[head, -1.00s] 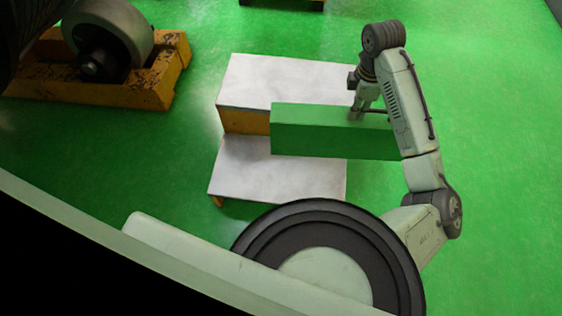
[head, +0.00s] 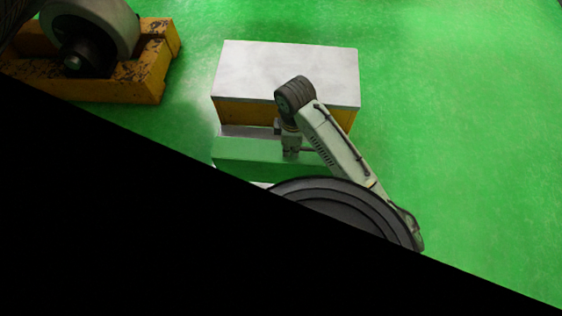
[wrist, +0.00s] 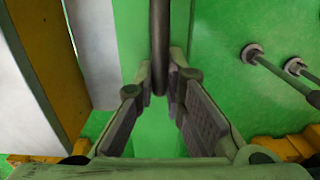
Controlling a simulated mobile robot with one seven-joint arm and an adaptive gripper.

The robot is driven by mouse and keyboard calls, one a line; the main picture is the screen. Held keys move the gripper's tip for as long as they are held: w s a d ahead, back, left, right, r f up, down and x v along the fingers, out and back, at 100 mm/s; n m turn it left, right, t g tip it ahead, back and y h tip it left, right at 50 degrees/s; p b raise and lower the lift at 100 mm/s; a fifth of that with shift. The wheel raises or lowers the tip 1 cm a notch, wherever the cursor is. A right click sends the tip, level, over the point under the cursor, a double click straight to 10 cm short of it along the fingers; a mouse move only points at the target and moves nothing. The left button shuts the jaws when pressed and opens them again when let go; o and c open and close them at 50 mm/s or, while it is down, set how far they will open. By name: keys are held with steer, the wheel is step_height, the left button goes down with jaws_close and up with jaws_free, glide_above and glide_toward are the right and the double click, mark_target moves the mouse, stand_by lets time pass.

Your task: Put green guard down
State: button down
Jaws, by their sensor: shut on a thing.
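The green guard (head: 245,152) is a long green block. In the head view it lies across the front of the white-topped step stand (head: 290,70), over its lower step. My gripper (head: 290,157) is at the guard's top. In the wrist view my gripper (wrist: 166,78) is shut on the dark bar-like handle (wrist: 160,35) of the guard, and the green guard's top (wrist: 132,35) shows beneath. My arm and dark body hide the guard's right and lower parts. Whether the guard touches the lower step cannot be told.
The stand's lower step (head: 235,130) shows only as a narrow strip. A yellow cradle (head: 150,75) with a large grey roller (head: 105,25) stands at the upper left. The green floor (head: 450,120) is clear on the right. In the wrist view, bolts with rods (wrist: 252,54) show at right.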

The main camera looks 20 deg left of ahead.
steer(key=s+a+f+b, duration=0.1)
steer(key=s+a, duration=0.3)
steer(key=s, duration=0.2)
steer(key=s+a+f, duration=0.1)
steer(key=s+a, duration=0.3)
steer(key=s, duration=0.3)
steer(key=w+d, duration=0.1)
steer(key=w, duration=0.4)
steer(key=w+d+f, duration=0.1)
steer(key=w, duration=0.4)
steer(key=w+d, duration=0.1)
steer(key=w, duration=0.4)
steer(key=shift+d+f, duration=0.3)
steer(key=shift+f, duration=0.05)
steer(key=shift+w+f, duration=0.1)
steer(key=shift+w, duration=0.05)
steer(key=shift+f+p, duration=0.4)
steer(key=shift+f, duration=1.25)
steer(key=c, duration=2)
jaws_free()
steer(key=o, duration=0.3)
steer(key=shift+o, duration=0.2)
